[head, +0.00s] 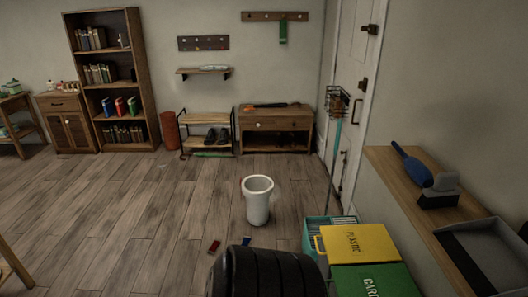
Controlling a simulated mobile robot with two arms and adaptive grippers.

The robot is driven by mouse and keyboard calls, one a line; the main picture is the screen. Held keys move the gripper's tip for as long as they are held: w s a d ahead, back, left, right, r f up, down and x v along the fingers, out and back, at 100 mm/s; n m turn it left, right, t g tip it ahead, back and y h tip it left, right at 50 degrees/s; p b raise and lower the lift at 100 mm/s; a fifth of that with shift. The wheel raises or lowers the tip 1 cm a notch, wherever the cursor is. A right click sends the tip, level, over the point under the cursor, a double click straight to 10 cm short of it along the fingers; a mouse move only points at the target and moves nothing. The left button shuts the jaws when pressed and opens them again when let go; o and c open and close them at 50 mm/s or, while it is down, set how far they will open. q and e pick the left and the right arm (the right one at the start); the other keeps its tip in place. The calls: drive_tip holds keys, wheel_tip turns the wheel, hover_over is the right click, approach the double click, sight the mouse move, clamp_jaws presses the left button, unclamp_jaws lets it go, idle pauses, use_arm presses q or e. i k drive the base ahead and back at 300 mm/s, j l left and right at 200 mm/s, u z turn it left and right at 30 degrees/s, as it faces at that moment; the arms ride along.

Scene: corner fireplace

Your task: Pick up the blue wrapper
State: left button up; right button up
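A small blue item (246,241), which looks like the blue wrapper, lies on the wooden floor in the head view. It is in front of the white bin (258,203) and just beyond a black ribbed shape at the bottom edge. It is too small to make out its form. Neither of my grippers shows in this view.
A small red item (214,246) lies on the floor left of the blue one. Yellow (358,241) and green (375,281) lidded bins stand at right, beside a wooden shelf (418,204). The floor (110,215) at left is mostly clear.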

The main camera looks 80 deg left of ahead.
sight(246, 240)
drive_tip(key=u, duration=3.9)
drive_tip(key=i+j, duration=0.15)
drive_tip(key=j, duration=0.25)
drive_tip(key=i+j+u, duration=0.15)
drive_tip(key=j, duration=0.25)
drive_tip(key=i+j, duration=0.2)
drive_tip(key=j, duration=0.2)
drive_tip(key=i+j+u, duration=0.1)
drive_tip(key=j, duration=0.25)
drive_tip(key=i+j+u, duration=0.1)
drive_tip(key=i+j, duration=0.2)
drive_tip(key=i+z, duration=0.35)
drive_tip(key=i, duration=0.15)
drive_tip(key=i+j+z, duration=0.2)
drive_tip(key=i+z, duration=0.15)
drive_tip(key=i, duration=0.15)
drive_tip(key=i+j+z, duration=0.35)
drive_tip(key=i, duration=0.15)
